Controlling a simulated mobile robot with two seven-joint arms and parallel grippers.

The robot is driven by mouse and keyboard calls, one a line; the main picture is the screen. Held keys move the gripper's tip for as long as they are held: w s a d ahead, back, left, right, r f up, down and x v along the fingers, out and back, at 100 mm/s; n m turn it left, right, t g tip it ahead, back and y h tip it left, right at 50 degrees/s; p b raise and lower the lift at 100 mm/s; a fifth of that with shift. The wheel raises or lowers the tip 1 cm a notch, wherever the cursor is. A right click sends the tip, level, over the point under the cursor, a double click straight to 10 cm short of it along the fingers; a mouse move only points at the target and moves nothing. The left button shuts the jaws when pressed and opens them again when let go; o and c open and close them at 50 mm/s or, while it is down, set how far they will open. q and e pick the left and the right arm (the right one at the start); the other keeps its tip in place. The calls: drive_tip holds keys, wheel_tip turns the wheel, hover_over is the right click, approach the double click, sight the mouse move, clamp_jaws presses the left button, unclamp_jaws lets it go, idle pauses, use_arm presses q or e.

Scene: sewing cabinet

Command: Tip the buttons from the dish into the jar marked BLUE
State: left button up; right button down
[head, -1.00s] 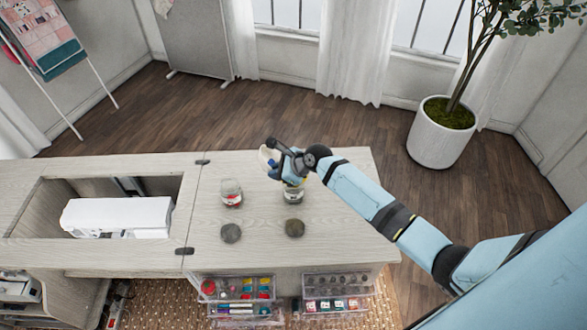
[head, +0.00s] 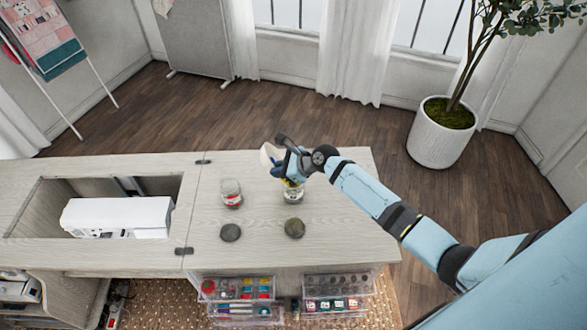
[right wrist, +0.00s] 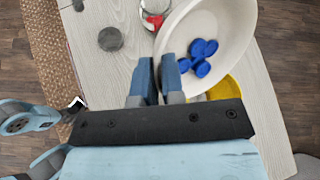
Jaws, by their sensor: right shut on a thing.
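My right gripper (head: 286,160) is shut on the rim of a white dish (head: 267,155). In the right wrist view the dish (right wrist: 228,24) holds several blue buttons (right wrist: 200,58) near its gripper-side wall. The dish is in the air over a glass jar (head: 293,193) on the right of the cabinet top. Something yellow (right wrist: 225,88) shows below the dish in the right wrist view. Another glass jar (head: 231,193), with red on it, stands to the left; it also shows in the right wrist view (right wrist: 155,8). No jar marking is readable.
Two dark round discs (head: 230,232) (head: 294,228) lie in front of the jars. A white sewing machine (head: 117,216) sits in the recess at left. Clear drawers (head: 240,289) with coloured items stand below the front edge. The cabinet top between jars and right edge is clear.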

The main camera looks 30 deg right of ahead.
drive_tip(key=shift+d+r+y, duration=0.1)
drive_tip(key=shift+d+y, duration=0.1)
drive_tip(key=shift+y, duration=0.2)
drive_tip(key=shift+b, duration=0.4)
drive_tip(key=shift+s+d+b, duration=0.1)
drive_tip(key=shift+b, duration=0.25)
drive_tip(key=shift+m, duration=0.3)
